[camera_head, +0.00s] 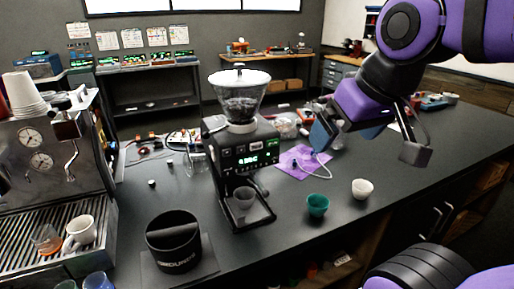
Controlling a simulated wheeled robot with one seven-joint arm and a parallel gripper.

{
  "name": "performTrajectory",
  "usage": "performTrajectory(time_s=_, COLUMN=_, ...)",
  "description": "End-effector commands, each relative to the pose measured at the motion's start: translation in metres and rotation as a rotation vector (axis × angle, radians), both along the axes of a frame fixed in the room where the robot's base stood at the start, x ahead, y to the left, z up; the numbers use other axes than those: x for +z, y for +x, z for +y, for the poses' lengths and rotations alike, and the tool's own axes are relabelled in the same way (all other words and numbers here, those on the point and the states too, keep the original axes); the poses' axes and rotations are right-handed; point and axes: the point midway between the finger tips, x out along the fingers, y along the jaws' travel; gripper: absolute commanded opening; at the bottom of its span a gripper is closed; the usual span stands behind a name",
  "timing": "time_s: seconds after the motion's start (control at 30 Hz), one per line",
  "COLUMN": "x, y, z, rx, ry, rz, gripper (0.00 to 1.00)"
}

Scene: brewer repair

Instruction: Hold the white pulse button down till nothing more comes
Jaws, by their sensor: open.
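A black coffee grinder (240,143) stands upright on the dark counter, with a clear hopper (238,95) of dark beans on top. Its front panel has a lit green display (247,160) and several small controls. The white pulse button is too small for me to pick out among them.
An espresso machine (42,160) stands at left, and a black grounds bin (173,238) at front left. A green cup (318,205) and a white cup (362,188) stand right of the grinder. A purple cloth (300,163) with a cable lies behind them. The counter's right part is mostly clear.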

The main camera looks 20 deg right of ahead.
Motion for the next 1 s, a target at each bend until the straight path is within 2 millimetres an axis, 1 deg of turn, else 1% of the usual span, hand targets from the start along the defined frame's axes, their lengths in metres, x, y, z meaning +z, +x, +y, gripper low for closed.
performTrajectory(time_s=0.1, x=0.0, y=0.0, z=0.0, rx=0.0, ry=0.0, rz=0.0, gripper=0.99)
performTrajectory(time_s=0.13, x=0.0, y=0.0, z=0.0, rx=0.0, ry=0.0, rz=0.0, gripper=0.95)
performTrajectory(time_s=0.53, x=0.0, y=0.0, z=0.0, rx=0.0, ry=0.0, rz=0.0, gripper=0.03)
performTrajectory(time_s=0.57, x=0.0, y=0.0, z=0.0, rx=0.0, ry=0.0, rz=0.0, gripper=0.0)
performTrajectory(time_s=1.0, x=0.0, y=0.0, z=0.0, rx=0.0, ry=0.0, rz=0.0, gripper=0.0)
